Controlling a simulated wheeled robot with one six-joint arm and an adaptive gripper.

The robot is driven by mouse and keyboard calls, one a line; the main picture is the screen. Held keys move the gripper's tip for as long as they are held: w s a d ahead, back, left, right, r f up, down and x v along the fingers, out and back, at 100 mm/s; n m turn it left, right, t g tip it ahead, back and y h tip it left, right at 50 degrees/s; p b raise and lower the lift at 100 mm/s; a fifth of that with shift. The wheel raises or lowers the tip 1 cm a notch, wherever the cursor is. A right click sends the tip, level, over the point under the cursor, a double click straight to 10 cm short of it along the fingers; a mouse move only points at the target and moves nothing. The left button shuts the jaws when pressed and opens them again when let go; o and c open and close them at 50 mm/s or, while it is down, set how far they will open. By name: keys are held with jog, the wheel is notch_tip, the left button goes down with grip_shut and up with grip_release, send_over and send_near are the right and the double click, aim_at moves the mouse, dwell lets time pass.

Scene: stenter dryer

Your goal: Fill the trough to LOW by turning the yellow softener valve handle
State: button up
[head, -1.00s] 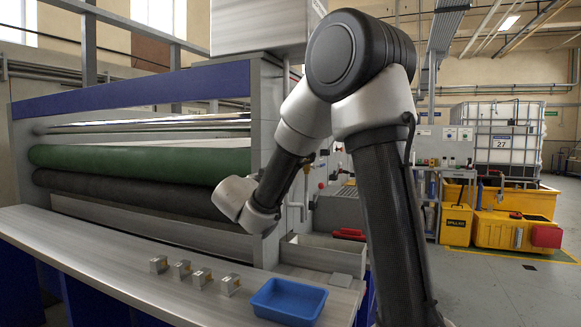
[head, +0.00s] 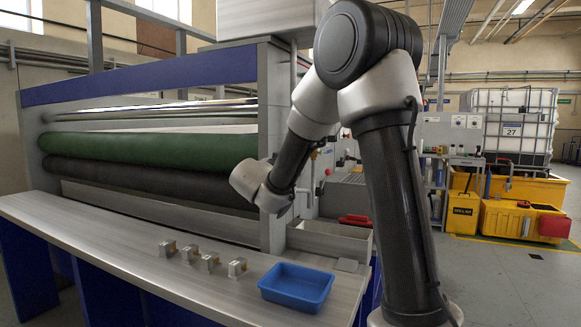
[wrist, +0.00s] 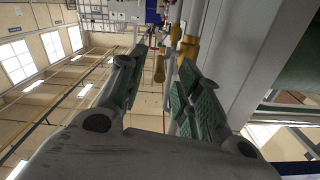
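In the wrist view my gripper (wrist: 157,88) is open, its two green-padded fingers apart with nothing between the tips. A yellow handle-like piece (wrist: 160,68) shows beyond the fingertips, near the gap between them; I cannot tell for certain that it is the softener valve handle. A yellow-brass pipe fitting (wrist: 189,48) stands just right of it, beside a grey post. In the head view my gripper's fingers are hidden behind my arm, at the right end of the roller machine. I cannot make out the trough's level or any LOW mark.
The roller machine (head: 150,150) has a metal ledge (head: 110,235) in front. Several small metal blocks (head: 209,262) and a blue tray (head: 297,286) sit on it. A grey open box (head: 325,240) with a red item (head: 355,220) is beside my arm. Yellow bins (head: 463,212) stand back right.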

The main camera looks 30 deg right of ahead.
jog(key=shift+x, duration=2.3)
grip_shut()
